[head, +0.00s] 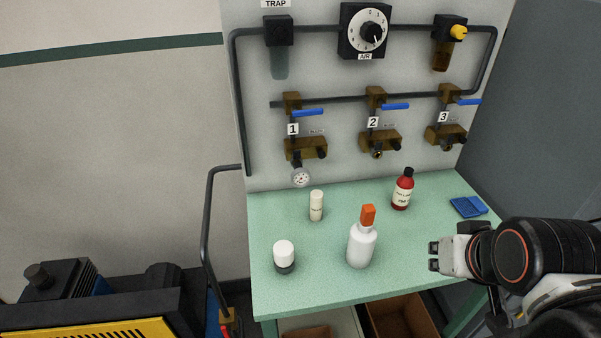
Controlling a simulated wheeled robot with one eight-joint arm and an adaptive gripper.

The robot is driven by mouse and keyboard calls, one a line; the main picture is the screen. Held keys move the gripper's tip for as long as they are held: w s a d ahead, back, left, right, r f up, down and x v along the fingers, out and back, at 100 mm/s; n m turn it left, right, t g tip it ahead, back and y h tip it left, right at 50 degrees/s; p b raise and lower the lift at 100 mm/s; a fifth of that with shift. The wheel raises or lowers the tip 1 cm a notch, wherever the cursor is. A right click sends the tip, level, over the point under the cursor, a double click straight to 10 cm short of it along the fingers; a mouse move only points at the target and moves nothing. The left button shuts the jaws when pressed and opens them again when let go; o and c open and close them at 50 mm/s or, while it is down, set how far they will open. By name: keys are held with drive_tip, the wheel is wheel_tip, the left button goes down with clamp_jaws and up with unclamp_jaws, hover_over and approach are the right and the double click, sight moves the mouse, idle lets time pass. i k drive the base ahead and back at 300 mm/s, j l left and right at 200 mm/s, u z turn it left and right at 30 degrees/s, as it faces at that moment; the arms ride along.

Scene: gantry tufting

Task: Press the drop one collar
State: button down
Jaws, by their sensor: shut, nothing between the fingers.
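Drop one, marked with a "1" label (293,129), is at the left of the lower pipe on the grey panel. Its brass block (301,147) sits below a blue lever handle (308,112). A round dial gauge (300,177) hangs from the block's underside. The collar itself is too small to make out clearly at the fitting between block and gauge. A dark knob (321,153) is at the block's right end. My gripper (436,257) is shut and empty over the bench's right side, pointing left, well away from drop one and touching nothing.
Drops 2 (380,140) and 3 (445,134) are to the right. The green bench (300,205) holds a white bottle with orange cap (361,246), a red bottle (402,191), a small cream bottle (316,206), a white-topped jar (284,255) and a blue pad (468,207).

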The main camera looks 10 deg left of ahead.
sight(295, 153)
drive_tip(key=j, duration=0.75)
drive_tip(key=k+j, duration=0.1)
drive_tip(key=j, duration=0.6)
drive_tip(key=j+z, duration=0.05)
